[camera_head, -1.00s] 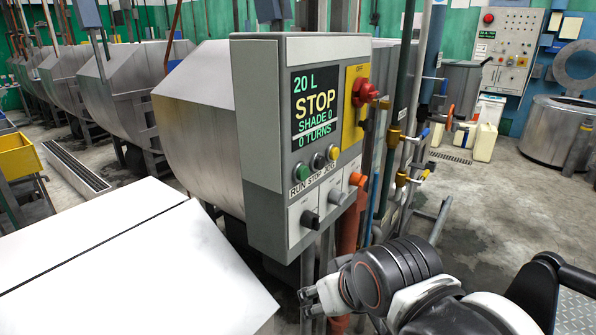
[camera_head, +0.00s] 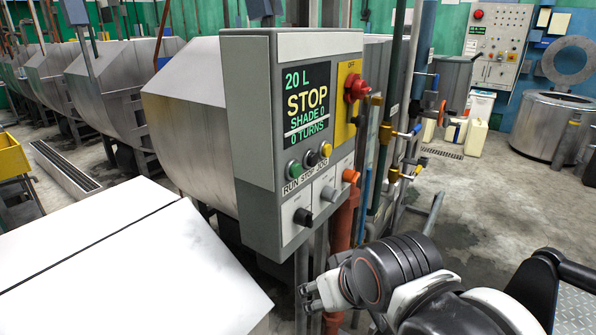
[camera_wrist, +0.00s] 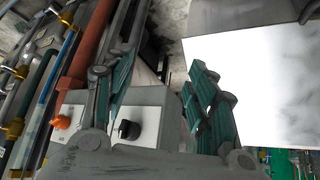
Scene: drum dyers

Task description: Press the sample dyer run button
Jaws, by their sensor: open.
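The grey control box (camera_head: 253,110) of the sample dyer stands in the middle of the head view. Its display (camera_head: 308,103) reads 20 L, STOP, SHADE 0, 0 TURNS. The green run button (camera_head: 293,168) is the left one of a row, above the RUN label, beside a dark stop button (camera_head: 312,159) and a yellow jog button (camera_head: 326,150). My gripper (camera_head: 306,298) is open and empty, below the box and apart from it. In the wrist view my gripper (camera_wrist: 163,95) shows the box's lower face with a black knob (camera_wrist: 129,130); the run button is not visible there.
A red switch (camera_head: 356,88) on a yellow plate and an orange knob (camera_head: 350,176) sit on the box's right part. Pipes with valves (camera_head: 398,150) rise right of it. A white slanted lid (camera_head: 130,260) fills the front left. Open floor lies at right.

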